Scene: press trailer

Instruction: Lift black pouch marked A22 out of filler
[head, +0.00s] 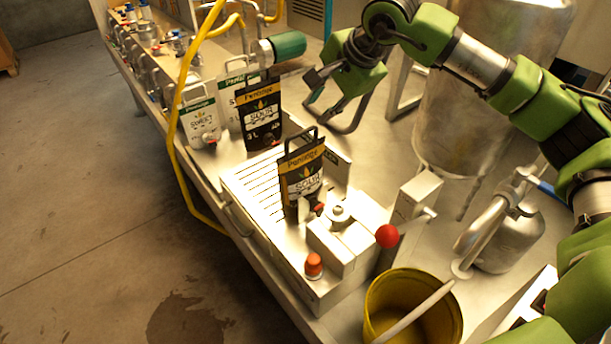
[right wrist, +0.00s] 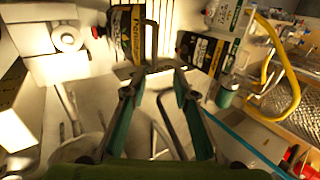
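A black pouch with an orange band (head: 302,180) stands upright in the white filler (head: 270,205), its loop handle at the top. Its code is too small to read. In the right wrist view the pouch (right wrist: 125,35) is ahead of the fingers, its handle in line with the gap between them. My right gripper (head: 332,98) is open and empty, above and behind the pouch in the head view. The right wrist view also shows its spread fingers (right wrist: 156,80), with no clear contact. My left gripper is not in view.
Another black pouch (head: 262,115) and a white pouch (head: 200,122) stand behind the filler. A yellow hose (head: 178,120) hangs at the bench edge. A red-knobbed lever (head: 387,236), yellow bucket (head: 412,305) and metal tank (head: 465,125) stand to the right.

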